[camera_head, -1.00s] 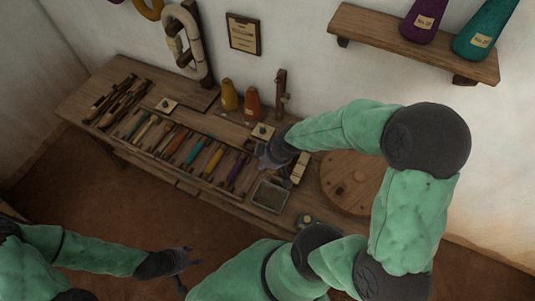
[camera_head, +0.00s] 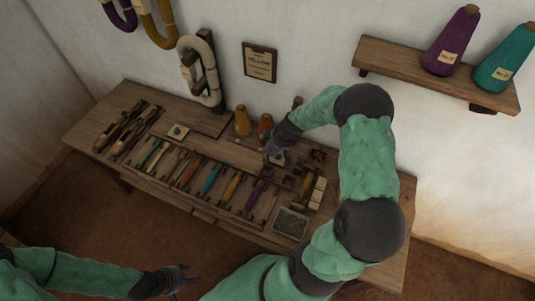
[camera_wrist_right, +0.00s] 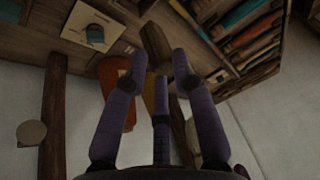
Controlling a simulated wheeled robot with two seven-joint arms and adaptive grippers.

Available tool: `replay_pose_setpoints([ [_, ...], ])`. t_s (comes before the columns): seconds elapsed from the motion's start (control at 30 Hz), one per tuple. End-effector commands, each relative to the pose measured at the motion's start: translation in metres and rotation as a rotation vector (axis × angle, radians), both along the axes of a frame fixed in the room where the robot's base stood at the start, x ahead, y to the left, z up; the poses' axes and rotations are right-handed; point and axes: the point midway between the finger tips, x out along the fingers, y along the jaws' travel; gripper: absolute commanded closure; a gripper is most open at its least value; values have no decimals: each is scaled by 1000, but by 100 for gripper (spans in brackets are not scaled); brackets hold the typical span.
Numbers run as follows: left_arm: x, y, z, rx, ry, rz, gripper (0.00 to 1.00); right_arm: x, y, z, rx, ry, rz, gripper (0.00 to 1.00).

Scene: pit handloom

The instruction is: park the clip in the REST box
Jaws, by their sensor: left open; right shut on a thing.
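My right gripper (camera_head: 277,154) is above the back of the bench, in front of the orange cone (camera_head: 265,126). In the right wrist view its fingers (camera_wrist_right: 160,75) are close around a dark brown piece (camera_wrist_right: 155,43), apparently the clip; its outline is hard to separate from the wood behind. A small open box with grey contents (camera_head: 291,222) stands at the bench's front right; I can read no REST label on it. My left gripper (camera_head: 186,277) is open and empty, low in front of the bench.
Several coloured shuttles (camera_head: 210,178) lie in a slotted rack on the bench. A yellow cone (camera_head: 242,122) stands left of the orange one.

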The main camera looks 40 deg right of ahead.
Motion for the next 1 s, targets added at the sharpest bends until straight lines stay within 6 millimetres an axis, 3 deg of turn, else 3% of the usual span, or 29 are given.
replay_pose_setpoints([
  [0.67, 0, 0, -29, 0, 0, 0, 51, -1, 0, -50, 0, 1, 0, 95],
  [1.0, 0, 0, -59, 0, 0, 0, 51, 0, 1, -76, -1, 1, 1, 95],
])
